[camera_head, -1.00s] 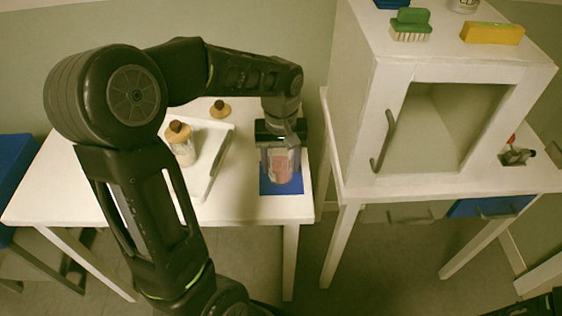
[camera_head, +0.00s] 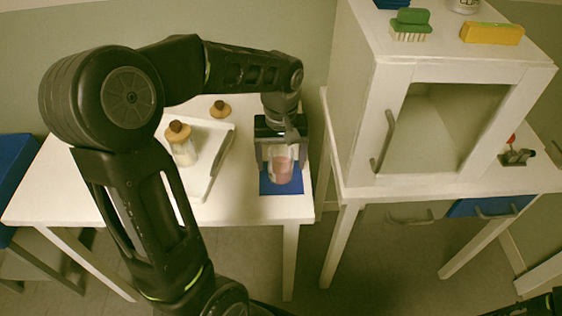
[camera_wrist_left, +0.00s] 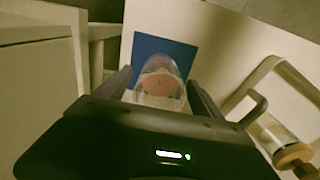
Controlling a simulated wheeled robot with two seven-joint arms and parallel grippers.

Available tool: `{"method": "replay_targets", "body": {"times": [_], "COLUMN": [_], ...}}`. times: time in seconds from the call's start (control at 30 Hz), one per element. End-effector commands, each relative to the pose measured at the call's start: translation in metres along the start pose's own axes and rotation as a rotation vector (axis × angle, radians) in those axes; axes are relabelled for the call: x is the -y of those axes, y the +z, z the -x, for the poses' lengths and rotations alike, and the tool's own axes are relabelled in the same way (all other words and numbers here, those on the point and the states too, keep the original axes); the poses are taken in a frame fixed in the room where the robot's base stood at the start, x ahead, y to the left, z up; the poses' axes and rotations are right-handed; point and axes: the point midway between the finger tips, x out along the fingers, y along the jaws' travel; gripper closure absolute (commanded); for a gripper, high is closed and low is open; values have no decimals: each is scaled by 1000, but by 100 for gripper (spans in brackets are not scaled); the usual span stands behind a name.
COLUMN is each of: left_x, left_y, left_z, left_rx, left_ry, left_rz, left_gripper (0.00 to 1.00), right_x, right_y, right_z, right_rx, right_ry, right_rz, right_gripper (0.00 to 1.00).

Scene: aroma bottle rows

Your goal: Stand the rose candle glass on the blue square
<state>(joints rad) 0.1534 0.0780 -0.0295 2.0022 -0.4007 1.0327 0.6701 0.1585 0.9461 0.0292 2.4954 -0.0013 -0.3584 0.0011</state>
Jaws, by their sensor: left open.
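The rose candle glass (camera_head: 282,170) is a clear glass with pink wax, standing upright on the blue square (camera_head: 267,187) at the right end of the white table. In the left wrist view the glass (camera_wrist_left: 160,82) shows on the blue square (camera_wrist_left: 180,52), near the square's edge. My left gripper (camera_head: 281,160) is open, with its fingers on either side of the glass. In the left wrist view the left gripper (camera_wrist_left: 160,85) shows gaps beside the glass. My right gripper is not in clear view.
A white tray (camera_head: 222,160) holds a corked bottle (camera_head: 182,148) left of the glass. Another brown stopper (camera_head: 220,109) is behind the tray.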

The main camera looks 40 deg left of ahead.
Motion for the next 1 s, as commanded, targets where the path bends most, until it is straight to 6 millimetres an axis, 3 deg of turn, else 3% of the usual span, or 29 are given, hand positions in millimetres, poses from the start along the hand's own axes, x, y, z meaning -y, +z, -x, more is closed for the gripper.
{"method": "replay_targets", "body": {"times": [0.5, 0.7, 1.0], "left_x": [-1, 0, 0], "left_y": [0, 0, 0], "left_z": [97, 109, 109], "left_rx": [-3, 0, 0], "left_ry": [2, 1, 1], "left_rz": [0, -1, -1], "left_gripper": [23, 23, 23], "right_x": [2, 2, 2], "right_y": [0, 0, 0], "right_z": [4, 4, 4], "right_rx": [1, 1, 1], "right_ry": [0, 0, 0], "right_rz": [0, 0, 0], "right_gripper": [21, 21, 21]}}
